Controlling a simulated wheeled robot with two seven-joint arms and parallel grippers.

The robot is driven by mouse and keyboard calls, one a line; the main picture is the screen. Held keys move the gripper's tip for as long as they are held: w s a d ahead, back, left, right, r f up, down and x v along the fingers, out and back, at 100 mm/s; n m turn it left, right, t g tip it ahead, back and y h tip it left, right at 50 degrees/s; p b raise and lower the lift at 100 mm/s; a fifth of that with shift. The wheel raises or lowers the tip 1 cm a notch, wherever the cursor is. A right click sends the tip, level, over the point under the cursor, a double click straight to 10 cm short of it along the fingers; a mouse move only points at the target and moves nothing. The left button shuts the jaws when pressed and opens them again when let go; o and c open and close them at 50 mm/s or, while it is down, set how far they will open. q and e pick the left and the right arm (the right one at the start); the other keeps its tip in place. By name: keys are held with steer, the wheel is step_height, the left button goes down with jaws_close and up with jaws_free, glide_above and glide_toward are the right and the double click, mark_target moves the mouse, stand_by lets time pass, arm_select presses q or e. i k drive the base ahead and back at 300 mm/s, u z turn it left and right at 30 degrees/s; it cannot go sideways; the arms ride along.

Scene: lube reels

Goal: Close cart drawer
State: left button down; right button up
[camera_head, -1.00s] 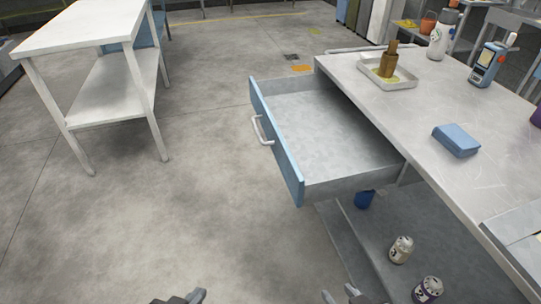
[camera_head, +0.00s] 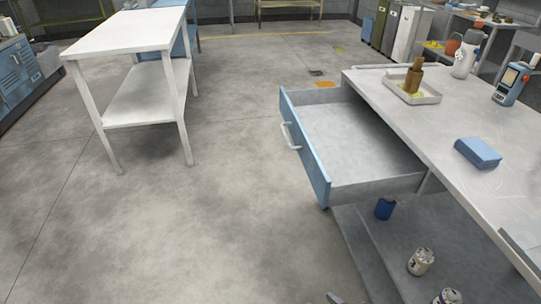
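The cart drawer (camera_head: 360,140) is pulled far out of the cart (camera_head: 450,130) toward the left. It has a blue front panel (camera_head: 306,150) with a pale bar handle (camera_head: 290,136), and the inside I can see is empty. A small grey piece of my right gripper (camera_head: 335,298) shows at the bottom edge, below and apart from the drawer; whether it is open is hidden. My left gripper is out of the picture.
On the cart top are a tray (camera_head: 432,99) with a brown item, a blue box (camera_head: 478,153) and a handheld device (camera_head: 508,84). The lower shelf holds a blue cup (camera_head: 385,208) and cans (camera_head: 420,261). A white table (camera_head: 130,35) stands left; floor between is clear.

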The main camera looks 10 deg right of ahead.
mark_target(348, 154)
steer(key=z, duration=0.35)
steer(key=i, duration=0.8)
steer(key=z, duration=0.7)
